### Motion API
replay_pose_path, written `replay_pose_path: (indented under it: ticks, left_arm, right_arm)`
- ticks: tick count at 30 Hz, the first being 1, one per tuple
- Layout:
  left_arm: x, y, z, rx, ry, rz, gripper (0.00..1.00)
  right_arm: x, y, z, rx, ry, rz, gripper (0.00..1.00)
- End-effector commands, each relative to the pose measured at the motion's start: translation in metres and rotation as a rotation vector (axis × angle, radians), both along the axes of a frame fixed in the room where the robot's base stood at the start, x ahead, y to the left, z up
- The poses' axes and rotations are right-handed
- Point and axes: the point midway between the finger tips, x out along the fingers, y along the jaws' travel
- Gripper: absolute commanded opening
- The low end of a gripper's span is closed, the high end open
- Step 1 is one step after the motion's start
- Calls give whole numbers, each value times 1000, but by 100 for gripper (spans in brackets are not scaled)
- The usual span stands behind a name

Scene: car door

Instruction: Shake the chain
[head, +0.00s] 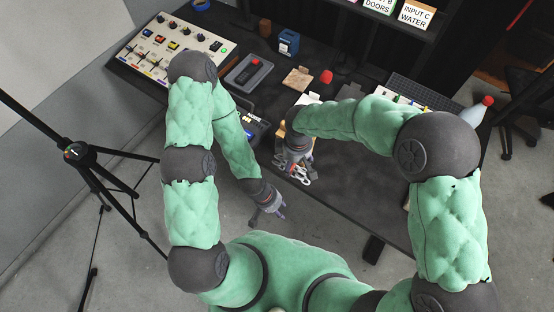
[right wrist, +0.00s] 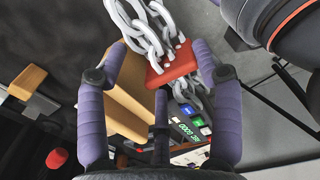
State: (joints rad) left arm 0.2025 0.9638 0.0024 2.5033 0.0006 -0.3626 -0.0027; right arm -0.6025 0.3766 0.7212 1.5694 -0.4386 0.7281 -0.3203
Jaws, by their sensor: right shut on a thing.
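The grey metal chain (head: 303,172) hangs at my right gripper (head: 297,160), above the front part of the dark table in the head view. In the right wrist view, its thick links (right wrist: 142,25) run up from a red block (right wrist: 172,63) between the purple fingers of my right gripper (right wrist: 160,58). More links show below the red block. The right gripper is shut on the chain's end; the exact contact is hard to see. My left gripper (head: 272,206) is low in front of the table, apart from the chain; its jaw opening is too small to judge.
A control panel (head: 170,45) with knobs stands at the back left of the dark table (head: 345,185). A grey tray (head: 248,72), blue box (head: 288,43) and red-capped bottle (head: 474,112) stand farther back. A black tripod (head: 80,153) is at the left.

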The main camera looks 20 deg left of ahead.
Motion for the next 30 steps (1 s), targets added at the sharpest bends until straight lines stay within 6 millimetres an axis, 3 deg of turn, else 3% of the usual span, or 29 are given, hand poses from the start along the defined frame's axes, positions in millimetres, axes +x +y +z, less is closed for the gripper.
replay_pose_path:
  ticks: [1, 4, 14, 17, 24, 30]
  left_arm:
    - [0, 0, 2, 0, 0, 0, 40]
    - [0, 0, 3, 0, 0, 0, 40]
    - [0, 0, 2, 0, 0, 0, 40]
    - [0, 0, 2, 0, 0, 0, 40]
    - [0, 0, 2, 0, 0, 0, 40]
    - [0, 0, 2, 0, 0, 0, 40]
  right_arm:
    - [4, -13, 2, 3, -1, -5, 17]
    - [7, -26, 1, 2, -2, -2, 17]
    - [8, -27, 0, 1, -2, 3, 17]
    - [3, -11, 0, 1, -2, 5, 17]
    - [-14, 54, 0, 1, -3, 7, 17]
    - [-17, 69, 1, 1, -2, 1, 17]
